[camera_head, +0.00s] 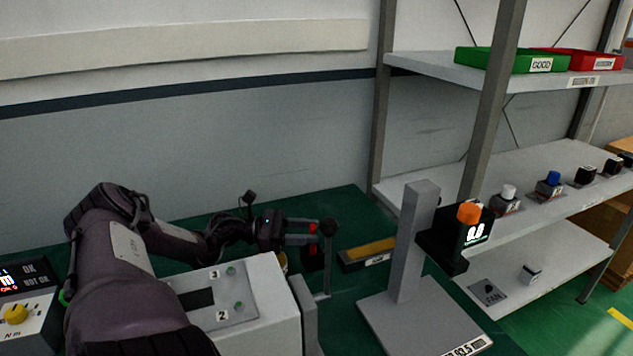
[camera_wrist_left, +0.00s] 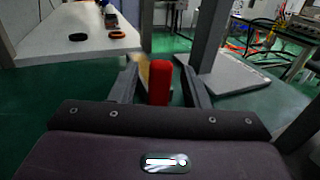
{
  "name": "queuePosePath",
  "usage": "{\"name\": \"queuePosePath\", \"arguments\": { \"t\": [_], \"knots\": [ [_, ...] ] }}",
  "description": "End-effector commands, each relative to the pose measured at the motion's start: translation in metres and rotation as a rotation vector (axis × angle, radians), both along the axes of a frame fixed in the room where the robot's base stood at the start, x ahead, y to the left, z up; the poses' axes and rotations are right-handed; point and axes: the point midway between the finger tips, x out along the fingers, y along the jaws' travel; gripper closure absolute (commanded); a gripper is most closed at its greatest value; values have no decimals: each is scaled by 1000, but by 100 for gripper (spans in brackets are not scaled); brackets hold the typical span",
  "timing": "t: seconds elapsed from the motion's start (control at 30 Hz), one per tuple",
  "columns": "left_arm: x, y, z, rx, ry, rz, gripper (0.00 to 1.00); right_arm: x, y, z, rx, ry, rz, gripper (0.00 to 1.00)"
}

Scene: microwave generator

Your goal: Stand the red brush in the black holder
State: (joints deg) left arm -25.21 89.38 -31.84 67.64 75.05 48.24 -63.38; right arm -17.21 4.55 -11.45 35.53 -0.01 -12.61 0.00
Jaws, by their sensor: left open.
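The red brush (camera_wrist_left: 160,82) shows as a red upright piece between the two fingers of my left gripper (camera_wrist_left: 160,88) in the left wrist view. That gripper is open, with a gap on each side of the red piece. Its lower end is hidden by the gripper body. In the head view my left gripper (camera_head: 300,233) reaches right, level, and a bit of red shows at its fingers. Below them a dark piece with red on it (camera_head: 313,258) stands on the green surface; it may be the black holder with part of the brush, but I cannot tell. My right gripper is not in view.
A yellow-topped dark tray (camera_head: 368,253) lies to the right. A grey stand (camera_head: 410,250) carries a black device with an orange top (camera_head: 468,212).

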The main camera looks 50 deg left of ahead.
Motion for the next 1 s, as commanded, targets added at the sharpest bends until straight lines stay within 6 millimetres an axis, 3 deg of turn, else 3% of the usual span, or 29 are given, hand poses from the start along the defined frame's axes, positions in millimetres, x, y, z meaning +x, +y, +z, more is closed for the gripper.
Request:
{"name": "queuePosePath", "arguments": {
  "t": [0.13, 0.33, 1.0],
  "knots": [
    [-22, 18, 1, 1, 0, 4, 58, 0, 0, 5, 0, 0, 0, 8],
    [-36, 29, 2, -1, -2, 3, 58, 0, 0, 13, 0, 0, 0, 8],
    [-38, 30, 2, -1, -1, 1, 58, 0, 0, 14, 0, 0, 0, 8]
  ]
}}
